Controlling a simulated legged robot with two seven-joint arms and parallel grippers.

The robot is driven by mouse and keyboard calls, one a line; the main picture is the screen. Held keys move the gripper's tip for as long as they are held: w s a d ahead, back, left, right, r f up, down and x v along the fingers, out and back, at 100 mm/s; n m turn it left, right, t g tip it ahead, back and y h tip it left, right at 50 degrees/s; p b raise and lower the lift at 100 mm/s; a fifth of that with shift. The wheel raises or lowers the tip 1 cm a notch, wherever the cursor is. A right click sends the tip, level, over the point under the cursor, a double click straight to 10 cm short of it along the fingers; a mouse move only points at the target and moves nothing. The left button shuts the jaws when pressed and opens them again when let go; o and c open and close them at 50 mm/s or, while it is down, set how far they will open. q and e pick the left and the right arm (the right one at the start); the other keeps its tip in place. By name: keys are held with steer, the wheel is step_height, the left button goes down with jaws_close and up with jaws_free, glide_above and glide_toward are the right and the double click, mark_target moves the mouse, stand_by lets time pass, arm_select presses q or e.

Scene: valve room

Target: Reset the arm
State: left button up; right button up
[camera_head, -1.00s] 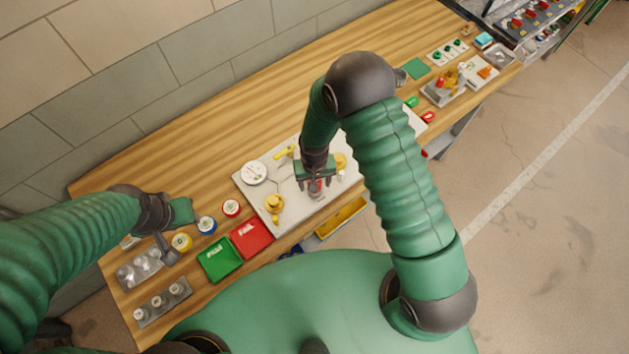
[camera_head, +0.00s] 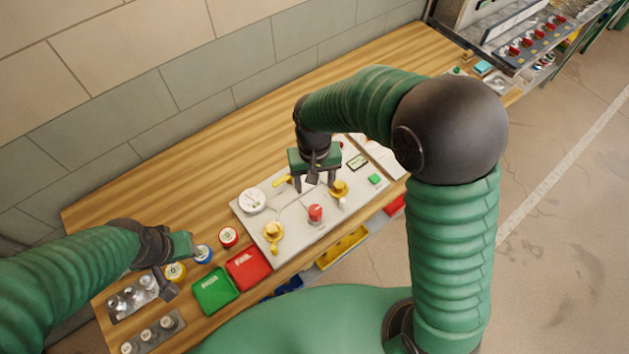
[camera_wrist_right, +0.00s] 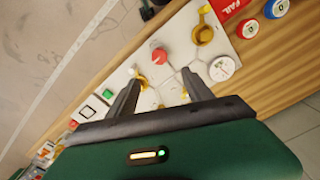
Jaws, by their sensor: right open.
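My right arm arches in from the right in the head view. Its gripper (camera_head: 314,186) is open and empty over the back of the grey valve panel (camera_head: 300,232). The right wrist view shows its two fingers (camera_wrist_right: 160,80) apart, with panel surface between them. A red knob (camera_head: 315,212) on the panel is in front of the gripper, apart from it. A yellow valve (camera_head: 340,188) is beside the right finger, and another yellow valve (camera_head: 273,231) is at the panel's left. My left gripper (camera_head: 171,268) hovers at the table's left end; its finger gap is unclear.
A white gauge (camera_head: 252,200) is on the panel. Green (camera_head: 213,291) and red (camera_head: 248,269) trays lie at the front left. Several round labelled containers and grey racks stand near my left gripper. The wooden table (camera_head: 150,205) is clear along the wall.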

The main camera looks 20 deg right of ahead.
stand_by(0.3)
steer(key=s+d+f+n+t+b, duration=0.1)
steer(key=s+d+f+t+b, duration=0.1)
steer(key=s+d+f+b, duration=0.4)
steer(key=s+f+b, duration=0.3)
steer(key=b, duration=0.1)
steer(key=shift+d+t, duration=0.3)
steer(key=shift+s, duration=0.15)
steer(key=shift+d, duration=0.1)
steer(key=shift+c, duration=0.4)
stand_by(2.0)
